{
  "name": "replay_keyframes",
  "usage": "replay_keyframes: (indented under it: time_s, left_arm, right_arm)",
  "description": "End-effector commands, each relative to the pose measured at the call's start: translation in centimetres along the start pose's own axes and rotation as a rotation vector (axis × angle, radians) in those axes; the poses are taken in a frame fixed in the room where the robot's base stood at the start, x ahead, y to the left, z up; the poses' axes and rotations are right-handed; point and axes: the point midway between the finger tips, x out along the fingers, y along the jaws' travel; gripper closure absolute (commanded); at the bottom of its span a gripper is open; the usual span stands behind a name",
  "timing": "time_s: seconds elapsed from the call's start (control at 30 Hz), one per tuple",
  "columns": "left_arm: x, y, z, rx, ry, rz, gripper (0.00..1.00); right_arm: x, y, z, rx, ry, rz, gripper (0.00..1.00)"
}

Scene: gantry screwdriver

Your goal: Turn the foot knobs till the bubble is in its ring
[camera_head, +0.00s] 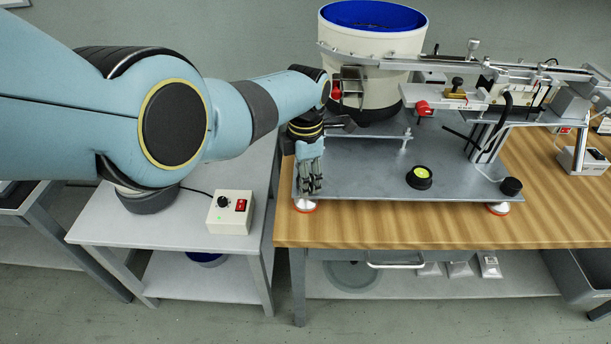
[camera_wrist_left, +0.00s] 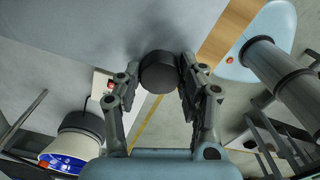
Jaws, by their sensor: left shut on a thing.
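The round bubble level (camera_head: 420,177), yellow-green in a black housing, sits on the grey base plate (camera_head: 370,180). The bubble is too small to place in its ring. My left gripper (camera_head: 312,187) points down at the plate's front left corner. In the left wrist view its fingers are shut on a black round foot knob (camera_wrist_left: 159,72), which the gripper hides in the head view. Another black foot knob (camera_head: 511,186) stands at the plate's front right corner. White feet with red rims show below, at left (camera_head: 304,206) and right (camera_head: 498,209). My right gripper is not in view.
A cream feeder bowl with blue inside (camera_head: 372,45) stands behind my left gripper, with a metal rail (camera_head: 480,62) running right. A control box with a red switch (camera_head: 231,212) sits on the side table (camera_head: 130,226). The wooden table's (camera_head: 410,232) front strip is clear.

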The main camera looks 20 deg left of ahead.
Motion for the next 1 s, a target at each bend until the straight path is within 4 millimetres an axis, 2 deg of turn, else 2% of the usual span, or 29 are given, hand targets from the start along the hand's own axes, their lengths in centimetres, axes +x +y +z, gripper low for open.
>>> replay_keyframes:
  time_s: [0.03,0.07,0.2,0.53,0.67,0.77,1.0]
  left_arm:
    - [-0.2,0.2,0.1,0.000,-0.002,0.004,0.93]
    - [-0.2,0.2,0.1,0.000,-0.002,0.004,0.57]
    - [-0.1,0.1,0.0,0.000,-0.001,0.003,0.39]
    - [-0.2,0.0,0.0,0.001,-0.001,0.001,0.37]
    - [-1.0,0.1,0.1,0.001,-0.003,0.003,0.37]
    - [-2.2,0.0,0.1,0.001,-0.003,0.003,0.37]
    - [-7.4,0.1,0.1,0.000,-0.004,0.006,0.37]
  right_arm:
    - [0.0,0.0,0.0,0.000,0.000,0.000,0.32]
    - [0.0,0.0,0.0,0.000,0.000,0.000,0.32]
    - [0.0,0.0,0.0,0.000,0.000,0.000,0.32]
    - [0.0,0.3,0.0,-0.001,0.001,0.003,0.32]
    - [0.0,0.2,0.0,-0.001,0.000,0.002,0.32]
    - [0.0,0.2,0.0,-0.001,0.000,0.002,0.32]
    - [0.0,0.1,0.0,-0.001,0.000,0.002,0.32]
